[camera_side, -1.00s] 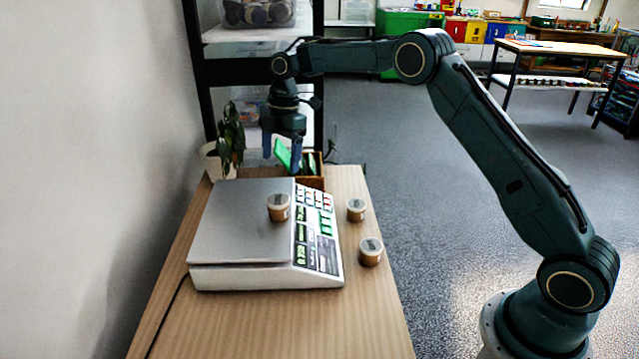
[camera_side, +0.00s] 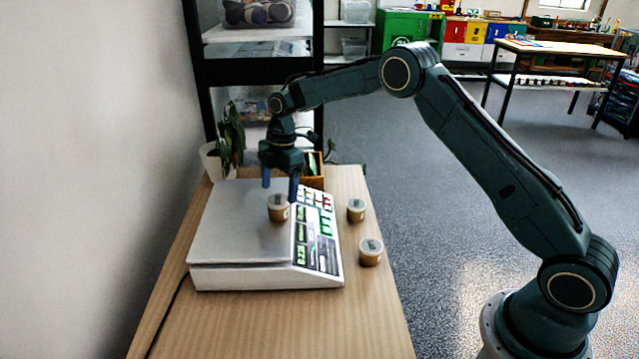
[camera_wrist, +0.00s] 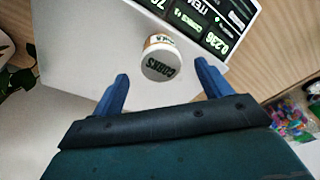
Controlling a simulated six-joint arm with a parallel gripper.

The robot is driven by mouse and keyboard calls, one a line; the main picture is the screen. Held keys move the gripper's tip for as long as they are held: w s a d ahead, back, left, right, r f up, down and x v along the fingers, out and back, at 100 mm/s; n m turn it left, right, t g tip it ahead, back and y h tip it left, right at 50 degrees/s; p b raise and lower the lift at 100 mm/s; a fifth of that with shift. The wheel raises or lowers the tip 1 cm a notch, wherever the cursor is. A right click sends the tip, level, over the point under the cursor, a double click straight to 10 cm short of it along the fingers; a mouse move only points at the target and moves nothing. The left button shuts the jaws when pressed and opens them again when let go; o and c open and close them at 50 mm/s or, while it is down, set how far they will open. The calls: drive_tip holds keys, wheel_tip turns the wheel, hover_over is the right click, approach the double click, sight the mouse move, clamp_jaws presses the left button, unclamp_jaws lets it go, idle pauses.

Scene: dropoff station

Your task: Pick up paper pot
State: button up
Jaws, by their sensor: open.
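A small brown paper pot (camera_side: 278,208) with a pale lid stands on the metal plate of the scale (camera_side: 235,235). In the wrist view the pot (camera_wrist: 160,58) shows its lid, marked with dark letters, lying ahead of the fingers and between their lines. My gripper (camera_side: 280,192) is open and empty, pointing down, just above and behind the pot. Its two blue fingers also show in the wrist view (camera_wrist: 162,88), one on each side, apart from the pot. Two similar pots stand on the wooden table right of the scale, one farther back (camera_side: 356,210) and one nearer (camera_side: 371,252).
The scale's sloped panel has a lit display and coloured keys. A potted plant (camera_side: 228,145) and a wooden box (camera_side: 313,172) with cards stand behind the scale. A white wall runs along the left. The table (camera_side: 270,325) is bare in front of the scale.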

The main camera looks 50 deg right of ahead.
sight(278, 199)
drive_tip(key=shift+a+f, duration=0.2)
drive_tip(key=shift+f, duration=0.95)
drive_tip(key=shift+a+f, duration=0.15)
drive_tip(key=shift+f, duration=1)
drive_tip(key=shift+c, duration=0.3)
drive_tip(key=c, duration=1.2)
drive_tip(key=shift+c, duration=0.2)
drive_tip(key=shift+r, duration=0.15)
drive_tip(key=shift+r, duration=4.9)
